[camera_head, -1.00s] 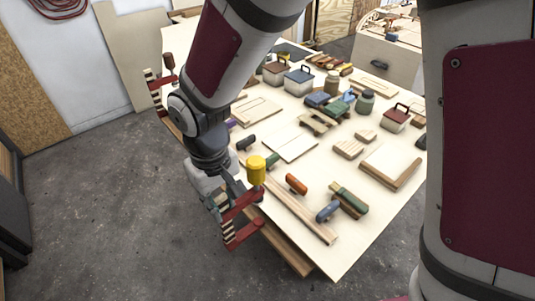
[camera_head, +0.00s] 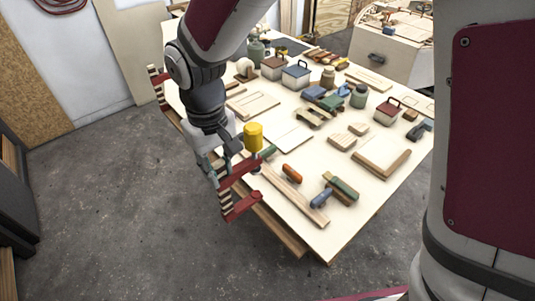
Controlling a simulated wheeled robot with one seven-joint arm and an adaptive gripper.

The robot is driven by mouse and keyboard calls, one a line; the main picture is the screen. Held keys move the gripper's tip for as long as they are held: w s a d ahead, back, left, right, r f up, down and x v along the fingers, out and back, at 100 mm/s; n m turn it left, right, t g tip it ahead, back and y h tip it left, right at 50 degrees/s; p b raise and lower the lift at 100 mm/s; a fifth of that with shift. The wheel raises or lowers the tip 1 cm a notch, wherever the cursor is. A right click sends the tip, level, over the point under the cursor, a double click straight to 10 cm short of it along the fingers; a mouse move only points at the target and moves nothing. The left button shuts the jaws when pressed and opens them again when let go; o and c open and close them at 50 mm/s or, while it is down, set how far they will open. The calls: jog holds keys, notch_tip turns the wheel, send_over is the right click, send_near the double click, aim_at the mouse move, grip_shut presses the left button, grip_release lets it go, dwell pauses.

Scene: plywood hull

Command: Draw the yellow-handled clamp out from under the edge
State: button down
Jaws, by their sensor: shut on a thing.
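The yellow-handled clamp (camera_head: 241,206) has a red C-shaped frame and a yellow cylindrical handle (camera_head: 253,137) standing above the tabletop. Its upper arm lies over the near left edge of the table (camera_head: 296,138), its lower arm is below that edge, and its back is outside it. My gripper (camera_head: 213,176) is shut on the clamp at the back of its frame, beside the edge. The fingers partly hide the clamp there. I cannot tell whether the clamp touches the table.
A second red clamp (camera_head: 157,88) sits at the far left edge. A wooden strip (camera_head: 295,194), an orange-handled tool (camera_head: 292,173) and a blue-handled tool (camera_head: 321,198) lie near the held clamp. Boxes and jars crowd the back. The floor (camera_head: 120,200) left of the table is clear.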

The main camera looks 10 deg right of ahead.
jog(key=shift+r+p, duration=1.55)
jog(key=shift+r, duration=3.3)
jog(key=shift+w, duration=0.1)
